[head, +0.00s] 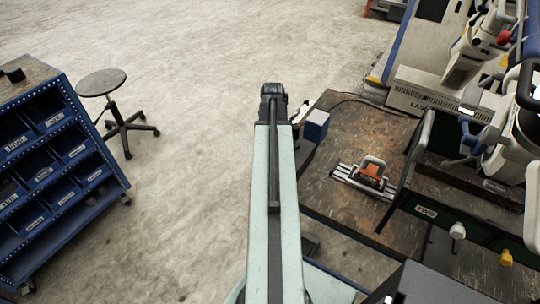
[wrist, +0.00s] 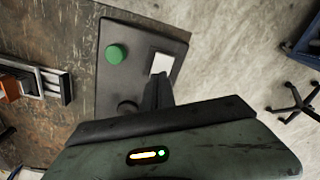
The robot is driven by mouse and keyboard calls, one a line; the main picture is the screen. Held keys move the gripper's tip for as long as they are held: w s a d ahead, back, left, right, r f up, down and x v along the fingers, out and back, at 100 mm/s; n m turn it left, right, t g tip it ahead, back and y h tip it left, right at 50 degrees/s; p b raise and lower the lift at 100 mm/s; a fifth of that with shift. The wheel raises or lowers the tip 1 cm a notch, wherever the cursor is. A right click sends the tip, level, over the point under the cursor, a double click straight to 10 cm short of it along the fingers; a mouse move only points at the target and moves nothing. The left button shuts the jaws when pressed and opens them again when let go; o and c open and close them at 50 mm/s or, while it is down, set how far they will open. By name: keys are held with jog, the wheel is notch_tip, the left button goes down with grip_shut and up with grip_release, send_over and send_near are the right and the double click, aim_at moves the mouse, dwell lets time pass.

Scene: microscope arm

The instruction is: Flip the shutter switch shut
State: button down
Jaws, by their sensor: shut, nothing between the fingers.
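In the wrist view a dark control box (wrist: 105,80) lies at the edge of the brown workbench. A white square switch (wrist: 161,63), which looks like the shutter switch, is set in its upper right part. My gripper (wrist: 157,78) is shut and empty, its fingertips just below the white switch in the picture and overlapping its lower edge. I cannot tell whether they touch it. The switch's tilt is too small to read. In the head view my arm hides the fingers and most of the box.
A round green button (wrist: 117,53) and a black knob (wrist: 127,107) are on the same box. In the head view a blue block (head: 316,125) and an orange-and-white device (head: 372,170) are on the bench (head: 345,210).

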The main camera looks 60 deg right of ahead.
notch_tip(320, 180, up, 5)
jog(key=p, duration=0.4)
dwell(0.3)
jog(key=w+a+n, duration=0.5)
jog(key=w+a, duration=1.3)
jog(key=a, duration=0.2)
jog(key=w+a+n, duration=0.2)
jog(key=a+n, duration=0.1)
jog(key=a, duration=1.2)
jog(key=w+a+f+n, duration=0.1)
jog(key=a+n, duration=0.3)
jog(key=a, duration=1.1)
jog(key=shift+w+a+b, duration=0.2)
jog(key=shift+w+b, duration=0.15)
jog(key=shift+b, duration=0.05)
jog(key=shift+d, duration=0.15)
